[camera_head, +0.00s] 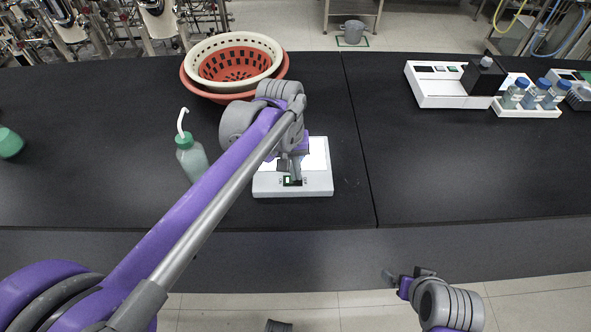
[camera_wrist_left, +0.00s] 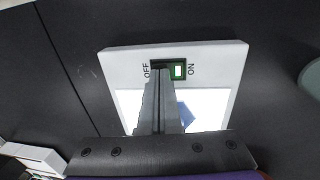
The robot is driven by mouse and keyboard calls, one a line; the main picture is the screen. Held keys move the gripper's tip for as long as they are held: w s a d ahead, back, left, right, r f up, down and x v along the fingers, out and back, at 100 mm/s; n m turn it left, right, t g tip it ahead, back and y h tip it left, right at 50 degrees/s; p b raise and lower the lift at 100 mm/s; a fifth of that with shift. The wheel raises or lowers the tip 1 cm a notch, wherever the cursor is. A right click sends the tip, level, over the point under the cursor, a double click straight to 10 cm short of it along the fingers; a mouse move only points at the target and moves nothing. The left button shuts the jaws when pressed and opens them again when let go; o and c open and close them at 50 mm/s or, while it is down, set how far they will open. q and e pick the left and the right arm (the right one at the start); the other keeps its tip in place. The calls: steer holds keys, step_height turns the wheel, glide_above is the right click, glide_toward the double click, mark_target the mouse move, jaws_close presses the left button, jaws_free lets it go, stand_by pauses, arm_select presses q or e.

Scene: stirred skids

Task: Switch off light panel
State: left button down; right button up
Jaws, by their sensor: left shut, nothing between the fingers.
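The light panel (camera_head: 318,182) is a white box lying on the black bench, in front of the baskets. Its top surface glows bright white, and it also shows in the left wrist view (camera_wrist_left: 222,60). A green rocker switch (camera_wrist_left: 179,70) sits on its near edge between the printed words OFF and ON. My left gripper (camera_head: 295,178) is shut and empty. In the left wrist view its fingertips (camera_wrist_left: 158,74) are over the OFF side of the switch and hide part of it. I cannot tell whether they touch it. My right gripper (camera_head: 397,279) is low, in front of the bench edge; its fingers are too small to judge.
A wash bottle (camera_head: 191,158) stands left of the panel. Stacked baskets (camera_head: 190,88) are behind it. A white instrument (camera_head: 440,94) and a rack of blue-capped bottles (camera_head: 530,111) stand at the back right. The bench right of the panel is clear.

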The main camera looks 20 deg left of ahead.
mark_target(287, 179)
arm_select(q)
steer(key=shift+s+d+f, duration=0.1)
steer(key=shift+f, duration=0.25)
steer(key=shift+s+a, duration=0.1)
steer(key=shift+a, duration=0.1)
steer(key=shift+a+r, duration=0.1)
steer(key=shift+a, duration=0.3)
steer(key=shift+s+a, duration=0.15)
steer(key=shift+a, duration=0.15)
steer(key=r+p, duration=0.1)
steer(key=r, duration=0.1)
steer(key=r+p, duration=0.2)
steer(key=shift+a+r, duration=0.2)
steer(key=shift+r, duration=0.2)
step_height(287, 179, up, 9)
steer(key=a, duration=0.1)
steer(key=shift+s+r, duration=0.15)
steer(key=shift+s, duration=0.05)
